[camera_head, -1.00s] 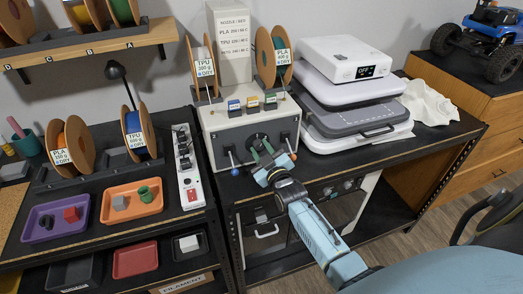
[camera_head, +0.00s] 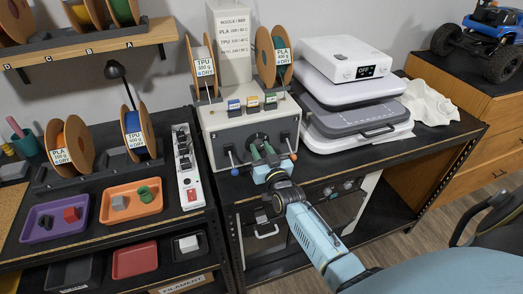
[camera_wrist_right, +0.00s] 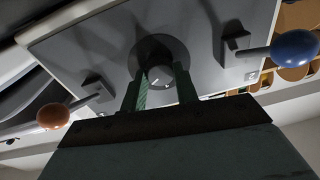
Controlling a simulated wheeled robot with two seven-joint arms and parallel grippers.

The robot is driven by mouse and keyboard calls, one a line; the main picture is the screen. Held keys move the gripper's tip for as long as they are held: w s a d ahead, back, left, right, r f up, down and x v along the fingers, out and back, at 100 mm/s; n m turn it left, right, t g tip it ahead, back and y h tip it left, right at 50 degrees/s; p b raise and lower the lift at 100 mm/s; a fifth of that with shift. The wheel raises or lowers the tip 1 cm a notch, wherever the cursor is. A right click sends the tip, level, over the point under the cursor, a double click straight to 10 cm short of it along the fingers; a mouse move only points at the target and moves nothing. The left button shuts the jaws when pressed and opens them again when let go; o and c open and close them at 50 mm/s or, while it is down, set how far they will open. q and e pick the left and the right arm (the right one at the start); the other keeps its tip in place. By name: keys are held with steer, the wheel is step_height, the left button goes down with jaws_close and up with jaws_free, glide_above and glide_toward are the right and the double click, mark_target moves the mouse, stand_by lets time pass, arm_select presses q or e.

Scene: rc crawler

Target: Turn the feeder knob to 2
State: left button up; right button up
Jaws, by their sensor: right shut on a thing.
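The feeder (camera_head: 240,128) is a light grey box on the dark bench, with two spools on top. Its round knob with a dark dial plate is on the front face, mostly hidden by my gripper in the head view. In the right wrist view the grey knob (camera_wrist_right: 160,76) sits between my fingers, with a small white mark on it. My right gripper (camera_head: 263,150) is shut on the knob, its green fingers (camera_wrist_right: 158,88) on either side. The dial's numbers are too small to read. My left gripper is not in view.
A lever with a blue ball (camera_wrist_right: 295,48) and one with an orange ball (camera_wrist_right: 53,116) flank the knob closely. A white stacked machine (camera_head: 352,95) stands right of the feeder. A power strip (camera_head: 188,165) and trays lie left.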

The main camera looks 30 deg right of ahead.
stand_by(0.3)
steer(key=o, duration=1)
steer(key=v, duration=1.3)
steer(key=shift+s+f, duration=0.1)
steer(key=shift+s, duration=0.15)
steer(key=s+a+f+n+g+y+b, duration=0.1)
steer(key=s+a+f+g+b, duration=0.2)
steer(key=f, duration=0.8)
steer(key=s+a+f+n+g+y+b, duration=0.15)
steer(key=s+f, duration=0.25)
steer(key=f, duration=0.6)
steer(key=s+a+f+g+y+b, duration=0.1)
steer(key=s+a+f+g, duration=0.25)
steer(key=f, duration=0.75)
steer(key=s+f+n+g+b, duration=0.1)
steer(key=s+f+g, duration=0.2)
steer(key=s+f, duration=0.3)
steer(key=s+f+n+g+b, duration=0.1)
steer(key=s+f+g+b, duration=0.1)
steer(key=s+f, duration=0.5)
steer(key=s+d+f+n+g+b, duration=0.1)
steer(key=s+f+g, duration=0.3)
steer(key=s, duration=1.2)
step_height(320, 180, down, 3)
steer(key=shift+s+f+b, duration=0.1)
steer(key=shift+b, duration=0.55)
